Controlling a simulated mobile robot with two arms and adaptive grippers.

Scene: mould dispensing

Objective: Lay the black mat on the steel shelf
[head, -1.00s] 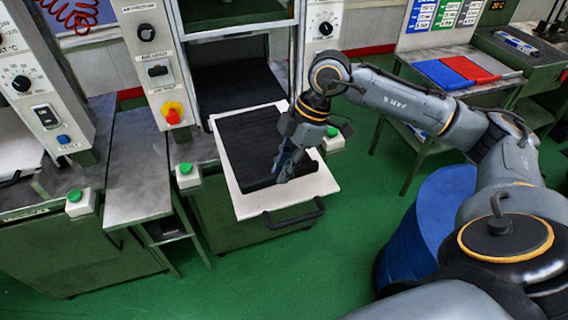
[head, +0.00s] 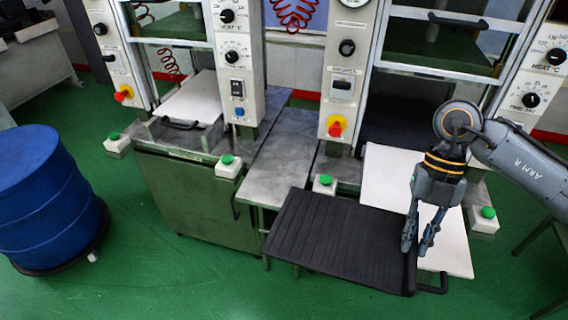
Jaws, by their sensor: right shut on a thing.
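The black mat (head: 335,235) is a flat ribbed sheet with a raised edge at its right end. My right gripper (head: 415,248) points down and is shut on that right edge. The mat reaches left from the gripper, clear of most of the white plate, and covers the front end of the steel shelf (head: 278,157). I cannot tell whether it touches the shelf. The grey steel shelf stands between the two presses, and its visible part is bare. My left gripper is not in view.
The pulled-out white plate (head: 450,230) of the right press lies under and behind my right gripper. Green buttons on white boxes stand at both sides of the shelf, one (head: 229,160) left and one (head: 324,181) right. A blue drum (head: 45,200) stands far left on green floor.

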